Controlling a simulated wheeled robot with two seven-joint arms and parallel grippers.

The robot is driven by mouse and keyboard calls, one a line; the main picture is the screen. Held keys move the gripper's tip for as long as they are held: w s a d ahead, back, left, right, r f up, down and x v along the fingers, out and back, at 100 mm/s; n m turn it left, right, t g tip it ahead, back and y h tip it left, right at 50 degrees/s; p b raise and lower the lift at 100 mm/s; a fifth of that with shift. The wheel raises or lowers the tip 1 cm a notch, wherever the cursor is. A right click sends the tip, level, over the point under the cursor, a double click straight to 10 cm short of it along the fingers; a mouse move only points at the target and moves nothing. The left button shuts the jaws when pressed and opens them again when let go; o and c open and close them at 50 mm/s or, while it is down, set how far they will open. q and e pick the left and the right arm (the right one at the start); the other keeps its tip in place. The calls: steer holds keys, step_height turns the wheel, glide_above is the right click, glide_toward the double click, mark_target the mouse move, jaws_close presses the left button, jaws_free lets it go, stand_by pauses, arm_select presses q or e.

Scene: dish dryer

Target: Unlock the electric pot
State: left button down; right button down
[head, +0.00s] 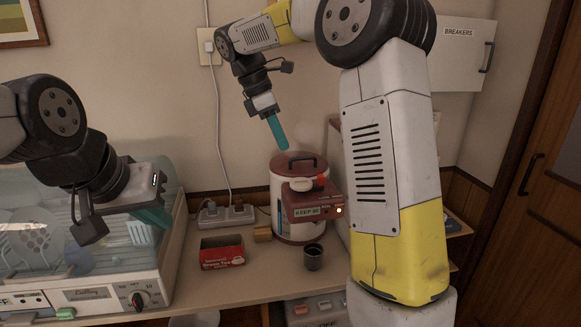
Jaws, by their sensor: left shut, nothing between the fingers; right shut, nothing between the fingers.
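The electric pot (284,205) stands upright on the counter, right of centre. It has a white body, a dark red lid (300,163) with a handle, and a red front panel (312,205) with a small display and a lit spot. My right gripper (277,132) is shut and empty, its teal fingers pointing down just above and left of the lid, apparently apart from it. My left gripper (154,214) is shut and empty over the dish dryer at the left, far from the pot.
A dish dryer (105,294) with a clear cover and dishes fills the counter's left. A red box (222,252), a dark cup (313,257) and a power strip (226,215) surround the pot. A breaker box (463,52) hangs on the right wall.

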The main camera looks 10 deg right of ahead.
mark_target(323, 175)
stand_by(0.3)
steer(key=x, duration=0.9)
steer(key=shift+f, duration=0.25)
steer(key=d, duration=0.3)
steer(key=shift+d+f, duration=0.2)
steer(key=shift+f, duration=0.05)
steer(key=shift+w+d, duration=0.1)
steer(key=shift+d, duration=0.35)
steer(key=shift+d, duration=1.5)
